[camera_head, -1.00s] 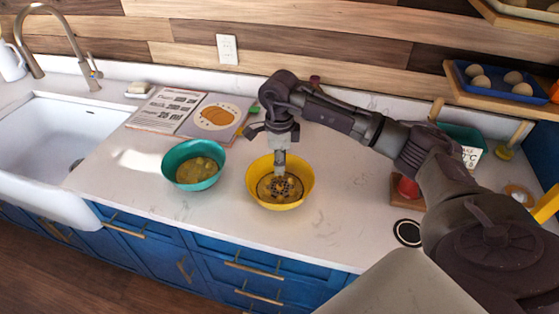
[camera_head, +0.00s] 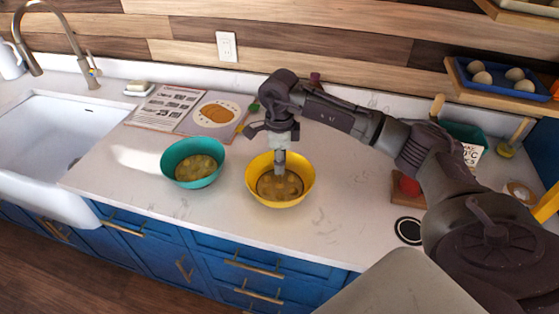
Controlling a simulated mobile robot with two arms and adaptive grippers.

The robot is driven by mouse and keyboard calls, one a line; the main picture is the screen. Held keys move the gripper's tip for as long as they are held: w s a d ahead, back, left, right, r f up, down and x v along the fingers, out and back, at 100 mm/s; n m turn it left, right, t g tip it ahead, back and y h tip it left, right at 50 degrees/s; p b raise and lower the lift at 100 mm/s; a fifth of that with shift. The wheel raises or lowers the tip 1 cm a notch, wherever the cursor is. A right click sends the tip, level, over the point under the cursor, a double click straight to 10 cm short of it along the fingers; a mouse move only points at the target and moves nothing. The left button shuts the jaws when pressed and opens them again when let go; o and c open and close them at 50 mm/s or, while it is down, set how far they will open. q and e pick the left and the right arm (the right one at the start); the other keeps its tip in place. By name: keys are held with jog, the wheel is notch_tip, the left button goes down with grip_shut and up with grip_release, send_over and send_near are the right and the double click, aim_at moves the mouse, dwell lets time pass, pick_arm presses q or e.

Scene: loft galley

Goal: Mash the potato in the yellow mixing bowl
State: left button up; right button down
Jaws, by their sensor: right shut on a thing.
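The yellow mixing bowl (camera_head: 253,178) stands on the counter in the middle of the head view, with lumpy yellowish potato (camera_head: 287,190) inside. My right gripper (camera_head: 279,144) is above the bowl, shut on the masher (camera_head: 280,163), whose grey shaft points down into the bowl. The masher's lower end is down at the potato and is hard to make out. A teal bowl (camera_head: 172,163) with similar yellowish pieces stands to the left of the yellow bowl, apart from it. My left gripper is not in view.
A white sink (camera_head: 60,115) is at the left. An open cookbook (camera_head: 163,108) lies behind the teal bowl. A red thing (camera_head: 409,187) stands under my right arm. A shelf at the right holds a blue egg tray (camera_head: 498,84). The counter front is clear.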

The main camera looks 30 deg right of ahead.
jog(key=shift+f+b, duration=0.65)
jog(key=shift+f, duration=0.1)
dwell(0.3)
jog(key=shift+s+f+b, duration=0.15)
jog(key=shift+f+b, duration=0.1)
jog(key=shift+b, duration=0.1)
dwell(1.9)
jog(key=shift+r, duration=0.1)
jog(key=shift+r+p, duration=0.6)
jog(key=shift+r, duration=0.3)
jog(key=shift+r+p, duration=0.55)
jog(key=shift+r, duration=0.65)
jog(key=shift+f, duration=0.1)
jog(key=shift+w+f+b, duration=0.2)
jog(key=shift+f+b, duration=0.75)
jog(key=shift+f, duration=0.15)
